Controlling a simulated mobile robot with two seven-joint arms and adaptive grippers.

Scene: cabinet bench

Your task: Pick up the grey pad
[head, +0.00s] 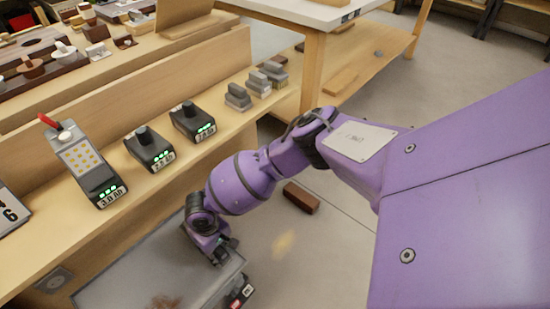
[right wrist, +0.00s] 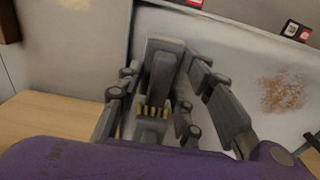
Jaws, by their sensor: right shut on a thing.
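My right gripper (head: 222,258) hangs below the bench's front edge, over a grey-topped box. In the right wrist view its fingers (right wrist: 165,105) are shut on a grey stepped block, which looks like the grey pad (right wrist: 162,75). A row of small brass-coloured teeth shows at its near end. In the head view the held pad is mostly hidden by the gripper and cannot be made out clearly. Similar grey stepped blocks (head: 238,96) stand in a row on the bench shelf, away from the gripper. My left gripper is in neither view.
The grey box top (head: 140,270) has a brown stain and red-and-black labels at its edge. Black battery-like packs (head: 150,148) and a yellow-dotted device (head: 83,165) stand along the wooden shelf. A brown block (head: 301,197) lies on the floor. A white table (head: 310,10) stands behind.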

